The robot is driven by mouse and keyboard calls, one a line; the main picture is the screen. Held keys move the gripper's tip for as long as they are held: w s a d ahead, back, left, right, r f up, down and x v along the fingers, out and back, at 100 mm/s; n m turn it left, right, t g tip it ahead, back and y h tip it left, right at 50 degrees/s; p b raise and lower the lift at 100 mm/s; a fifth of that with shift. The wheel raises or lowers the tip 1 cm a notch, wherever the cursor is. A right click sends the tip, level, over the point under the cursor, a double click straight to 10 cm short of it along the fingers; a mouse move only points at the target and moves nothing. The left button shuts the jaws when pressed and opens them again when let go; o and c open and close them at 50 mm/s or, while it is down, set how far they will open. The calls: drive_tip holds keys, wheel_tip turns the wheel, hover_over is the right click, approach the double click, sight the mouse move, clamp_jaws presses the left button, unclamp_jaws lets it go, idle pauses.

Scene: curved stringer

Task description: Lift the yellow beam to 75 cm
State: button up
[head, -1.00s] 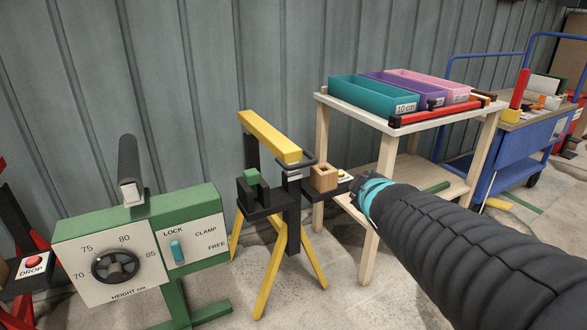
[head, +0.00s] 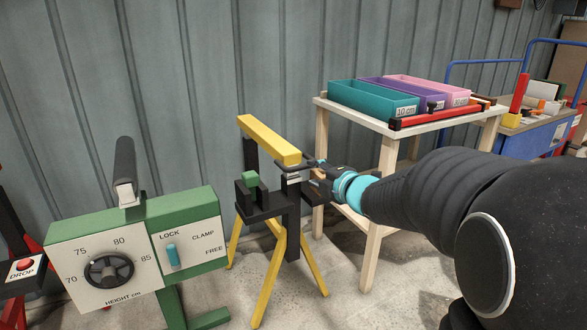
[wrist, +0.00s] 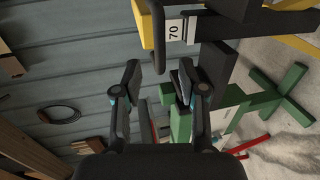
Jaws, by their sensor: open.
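The yellow beam (head: 268,140) lies along the top of a black stand with yellow legs (head: 275,265) in the head view. In the wrist view the beam (wrist: 141,22) shows at the top, with a dark bent handle (wrist: 157,40) and a plate reading 70 (wrist: 174,30). My gripper (head: 318,170) is at the right end of the stand, close to the handle. In the wrist view my gripper (wrist: 160,78) has its fingers apart, with nothing between them and the handle ahead. The green box's height dial (head: 108,271) is marked 70 to 85. A cyan lever (head: 172,256) sits beside LOCK, CLAMP and FREE.
A wooden table (head: 335,107) with teal, purple and pink bins and a red clamp stands behind my arm. A red DROP button (head: 25,265) is at the far left. A blue cart (head: 530,140) is at the right. The corrugated wall is close behind the stand.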

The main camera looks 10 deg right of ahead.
sight(303, 168)
drive_tip(key=x, duration=0.7)
drive_tip(key=shift+w+a, duration=0.1)
drive_tip(key=shift+w, duration=0.25)
clamp_jaws()
